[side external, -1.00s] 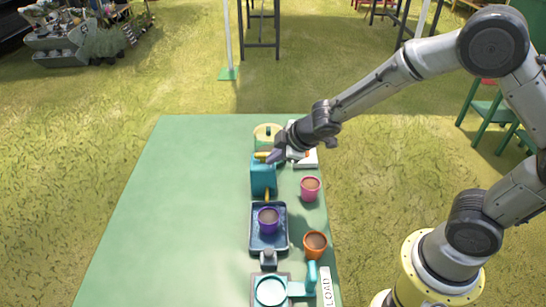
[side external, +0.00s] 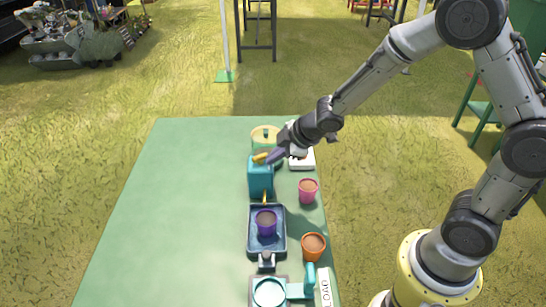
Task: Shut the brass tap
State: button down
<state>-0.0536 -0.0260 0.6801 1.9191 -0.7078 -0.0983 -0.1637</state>
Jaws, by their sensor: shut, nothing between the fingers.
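A teal box-shaped dispenser (side external: 260,182) stands near the right edge of the green table. The brass tap's yellow handle (side external: 261,157) lies across the top of it, slightly tilted. A small brass spout (side external: 265,198) points down at the box's front, over the edge of a dark tray. My gripper (side external: 272,158) comes in from the right with its fingers shut and empty. Its tips are at the right end of the handle; I cannot tell whether they touch it. The purple pot (side external: 266,223) stands in the dark tray (side external: 280,246) below the spout.
A pink pot (side external: 308,191) and an orange pot (side external: 313,247) stand right of the tray. A teal ring fixture (side external: 269,292) is in front. The table's left side (side external: 170,220) is clear.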

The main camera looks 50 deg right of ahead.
jog(key=shift+d, duration=0.15)
jog(key=shift+w+d+n+y, duration=0.2)
jog(key=shift+d+n+y, duration=0.25)
jog(key=shift+n, duration=0.35)
jog(key=w+n+g+y, duration=0.1)
jog(key=n, duration=0.1)
jog(key=d+n+g+y, duration=0.1)
jog(key=n, duration=0.2)
jog(key=w+n+g+y, duration=0.1)
jog(key=n+y, duration=0.1)
jog(key=shift+w+d+n, duration=0.3)
jog(key=shift+d+n, duration=0.05)
jog(key=shift+n, duration=0.05)
jog(key=shift+w, duration=0.3)
dwell(0.3)
